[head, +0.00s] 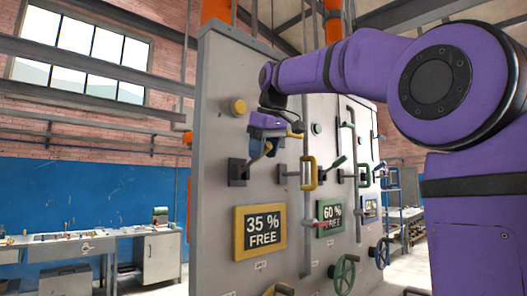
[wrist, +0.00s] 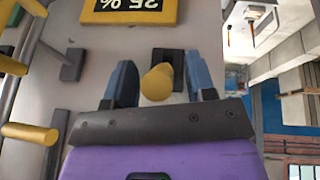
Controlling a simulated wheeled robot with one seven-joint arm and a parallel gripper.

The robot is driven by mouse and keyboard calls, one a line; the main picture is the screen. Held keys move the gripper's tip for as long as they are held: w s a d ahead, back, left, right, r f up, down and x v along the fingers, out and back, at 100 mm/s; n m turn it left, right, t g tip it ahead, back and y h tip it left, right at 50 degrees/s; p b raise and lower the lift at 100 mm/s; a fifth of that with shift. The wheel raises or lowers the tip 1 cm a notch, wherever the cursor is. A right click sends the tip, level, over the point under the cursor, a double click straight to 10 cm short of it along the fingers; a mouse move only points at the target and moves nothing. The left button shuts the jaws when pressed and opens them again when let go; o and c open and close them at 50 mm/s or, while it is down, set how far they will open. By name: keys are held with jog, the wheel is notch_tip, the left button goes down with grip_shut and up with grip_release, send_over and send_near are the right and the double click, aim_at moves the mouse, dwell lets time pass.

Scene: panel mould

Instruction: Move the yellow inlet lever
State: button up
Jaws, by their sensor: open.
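The yellow inlet lever's handle (wrist: 157,84) shows in the wrist view as a rounded yellow bar pointing towards the camera. Its dark square mount (wrist: 167,62) is on the panel behind it. My gripper (wrist: 160,80) is open, with one blue finger on each side of the handle and a visible gap to both. In the head view my gripper (head: 261,150) is close to the panel, just right of and above the dark mount (head: 238,172). My gripper hides the handle there.
The grey panel (head: 217,110) carries a yellow-framed "35 % FREE" display (head: 259,232) below the gripper. A yellow knob (head: 238,106) is above. A yellow-framed gauge (head: 308,173), a green-framed display (head: 331,216) and a green handwheel (head: 344,273) are to the right.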

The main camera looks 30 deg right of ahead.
grip_shut()
jog(key=shift+s+f, duration=0.1)
jog(key=shift+f, duration=0.05)
notch_tip(320, 180, down, 10)
jog(key=m+t+y, duration=0.1)
jog(key=t, duration=1)
jog(key=shift+f+t+y, duration=0.15)
jog(key=shift+t+y, duration=0.15)
jog(key=shift+t, duration=0.1)
dwell(0.4)
jog(key=shift+f, duration=0.15)
dwell(0.6)
